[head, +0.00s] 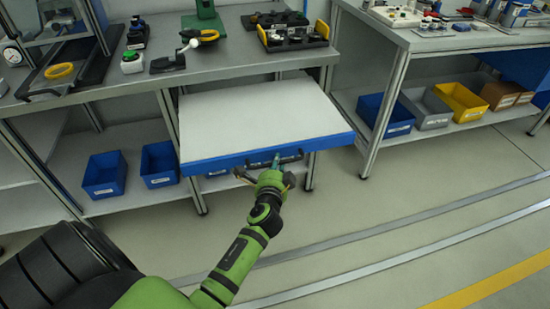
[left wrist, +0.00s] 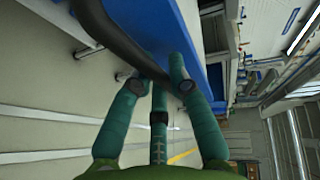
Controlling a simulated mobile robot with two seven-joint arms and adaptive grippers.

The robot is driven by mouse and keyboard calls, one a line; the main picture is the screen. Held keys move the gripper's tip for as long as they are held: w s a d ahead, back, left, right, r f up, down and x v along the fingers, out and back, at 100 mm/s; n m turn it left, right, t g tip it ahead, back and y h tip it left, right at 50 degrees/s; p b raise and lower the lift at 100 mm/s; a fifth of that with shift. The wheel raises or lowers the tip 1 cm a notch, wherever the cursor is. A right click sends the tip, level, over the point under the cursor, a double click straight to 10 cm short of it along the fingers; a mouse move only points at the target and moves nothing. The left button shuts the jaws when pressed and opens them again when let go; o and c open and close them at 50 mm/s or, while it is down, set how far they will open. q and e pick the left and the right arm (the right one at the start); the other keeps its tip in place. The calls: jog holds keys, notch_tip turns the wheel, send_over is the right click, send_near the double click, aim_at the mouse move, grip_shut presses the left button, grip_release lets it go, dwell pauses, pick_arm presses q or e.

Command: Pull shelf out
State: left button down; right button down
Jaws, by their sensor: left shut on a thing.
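The shelf (head: 262,117) is a flat white board with a blue front edge. In the head view it sticks out from under the workbench toward me. A dark handle (head: 290,158) runs along the blue front. My left gripper (head: 275,163), on the green arm, is at this handle. In the left wrist view the teal fingers of my left gripper (left wrist: 155,85) are closed around the dark curved handle (left wrist: 112,38), next to the blue front (left wrist: 172,25). My right gripper is not in view.
The workbench (head: 240,52) above holds tools and small fixtures. Blue bins (head: 104,174) stand on the lower shelf at left. A second bench (head: 470,40) at right has blue, grey and yellow bins below. The floor (head: 400,200) in front is clear.

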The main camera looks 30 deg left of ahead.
pick_arm(q)
jog(key=s+d, duration=0.2)
jog(key=d, duration=0.1)
jog(key=shift+s+f, duration=0.1)
jog(key=shift+s, duration=0.15)
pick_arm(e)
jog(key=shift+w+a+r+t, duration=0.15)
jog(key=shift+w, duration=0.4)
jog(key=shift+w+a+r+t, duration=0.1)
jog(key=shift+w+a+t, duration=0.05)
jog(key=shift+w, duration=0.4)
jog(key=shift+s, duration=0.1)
pick_arm(q)
jog(key=shift+f, duration=0.1)
jog(key=c, duration=1.4)
grip_release()
jog(key=v, duration=0.8)
jog(key=shift+w, duration=0.1)
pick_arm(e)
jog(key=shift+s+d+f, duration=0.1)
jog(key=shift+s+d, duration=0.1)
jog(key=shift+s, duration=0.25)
